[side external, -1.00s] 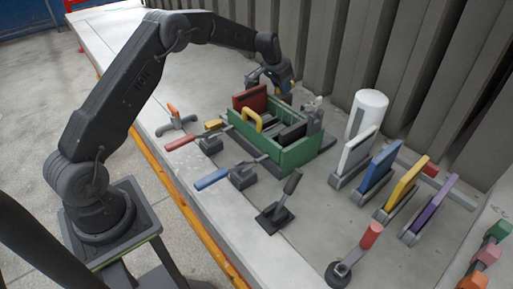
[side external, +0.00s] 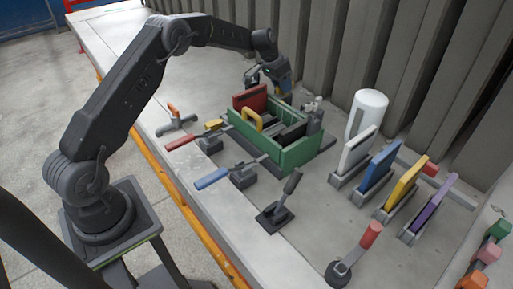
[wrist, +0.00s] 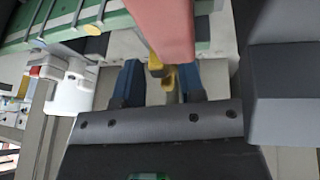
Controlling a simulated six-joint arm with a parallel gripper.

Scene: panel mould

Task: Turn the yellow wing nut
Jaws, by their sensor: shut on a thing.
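My gripper (wrist: 160,72) shows two blue fingers in the wrist view, with the yellow wing nut (wrist: 169,79) between them. The gripper is shut on the nut, whose far side is partly hidden. In the side view my gripper (side external: 284,86) is low at the back of the green mould box (side external: 312,150), behind the red panel (side external: 250,97). The wing nut cannot be made out there. In the wrist view the red panel (wrist: 158,25) hangs close in front of the fingertips, and the green box wall (wrist: 118,22) runs across the top.
A yellow handle (side external: 252,118) stands in the box. Toggle clamps with red (side external: 183,144) and blue (side external: 212,179) handles are in front. A white cylinder (side external: 367,115) and several upright panels, including a white one (side external: 357,150), stand to the right. A corrugated wall is close behind.

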